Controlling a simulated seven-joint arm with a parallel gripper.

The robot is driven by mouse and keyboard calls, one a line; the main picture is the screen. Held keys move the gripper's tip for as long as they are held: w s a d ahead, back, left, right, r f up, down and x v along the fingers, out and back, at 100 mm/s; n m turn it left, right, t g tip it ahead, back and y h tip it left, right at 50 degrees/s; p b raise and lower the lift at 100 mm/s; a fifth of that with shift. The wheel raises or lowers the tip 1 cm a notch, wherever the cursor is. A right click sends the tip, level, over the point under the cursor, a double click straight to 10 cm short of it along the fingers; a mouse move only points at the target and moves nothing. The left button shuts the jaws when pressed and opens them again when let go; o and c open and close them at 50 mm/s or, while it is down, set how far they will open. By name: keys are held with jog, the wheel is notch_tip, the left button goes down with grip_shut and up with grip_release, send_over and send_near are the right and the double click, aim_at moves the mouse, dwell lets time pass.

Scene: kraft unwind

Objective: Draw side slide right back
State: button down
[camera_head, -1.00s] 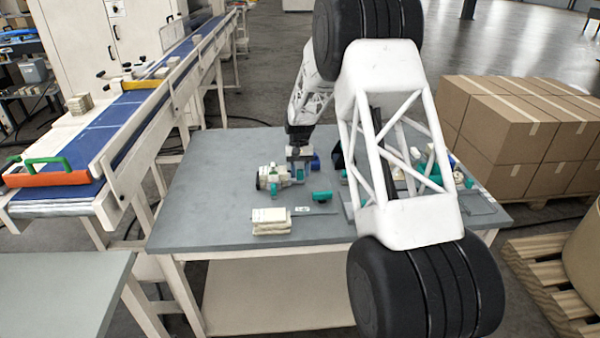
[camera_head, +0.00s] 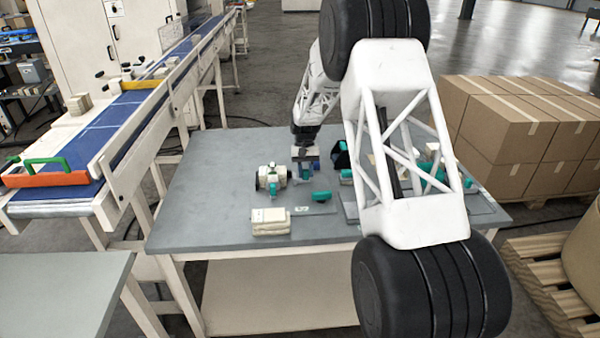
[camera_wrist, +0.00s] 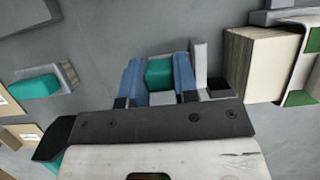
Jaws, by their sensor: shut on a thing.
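A cream fixture (camera_head: 271,178) with a dark round end and teal parts stands on the grey table left of my gripper (camera_head: 304,172). In the wrist view, my gripper (camera_wrist: 158,80) has its two blue fingers shut on a teal block (camera_wrist: 159,73), which I take to be the side slide's handle. A light grey upright piece (camera_wrist: 199,62) stands just right of the fingers. A cream block with green edges (camera_wrist: 262,65), likely part of the fixture, lies farther right. Whether the slide still touches the fixture is hard to tell.
A loose teal piece (camera_head: 321,196) lies to the front right; it seems to show in the wrist view too (camera_wrist: 35,86). A cream stack (camera_head: 270,222) sits near the table's (camera_head: 205,205) front. Several teal and cream parts crowd the right side. The table's left is clear.

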aim_at(317, 184)
jog(key=d, duration=0.4)
jog(key=shift+d, duration=0.15)
jog(key=c, duration=1.2)
grip_release()
jog(key=shift+d, duration=0.1)
jog(key=shift+o, duration=0.2)
jog(key=shift+a+r, duration=0.1)
jog(key=shift+a, duration=0.1)
jog(key=v, duration=0.7)
jog(key=shift+r, duration=0.35)
jog(key=shift+w, duration=0.1)
